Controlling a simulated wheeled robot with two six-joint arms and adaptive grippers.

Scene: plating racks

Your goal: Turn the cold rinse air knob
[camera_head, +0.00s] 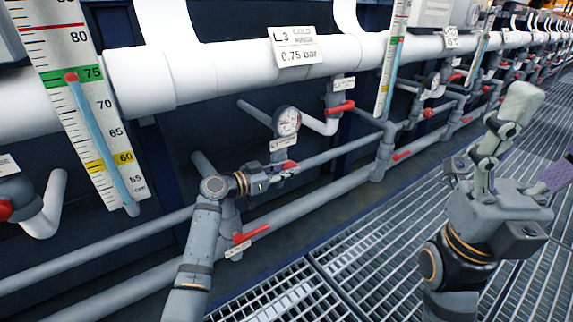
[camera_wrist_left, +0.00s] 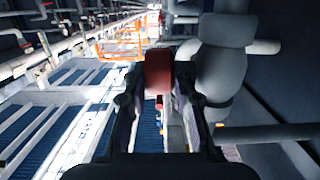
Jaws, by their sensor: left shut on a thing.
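The red knob (camera_head: 290,165) sits on the grey pipework below a round gauge (camera_head: 287,121) and a small tag. A sign reading "L.3 COLD RINSE 0.75 bar" (camera_head: 296,47) hangs above on the white pipe. My left gripper (camera_head: 284,172) is at the red knob and shut on it. In the left wrist view the red knob (camera_wrist_left: 158,72) shows between the two fingers (camera_wrist_left: 158,95). The fingers partly hide the knob in the head view. My right gripper (camera_head: 546,135) is raised at the right, fingers spread and empty.
Another red handle (camera_head: 250,234) sits on the lower pipe, and one (camera_head: 340,107) is up and right of the gauge. A scale with a blue column (camera_head: 98,130) stands at left. Grey pipes run along the wall. Metal floor grating (camera_head: 375,260) lies in front.

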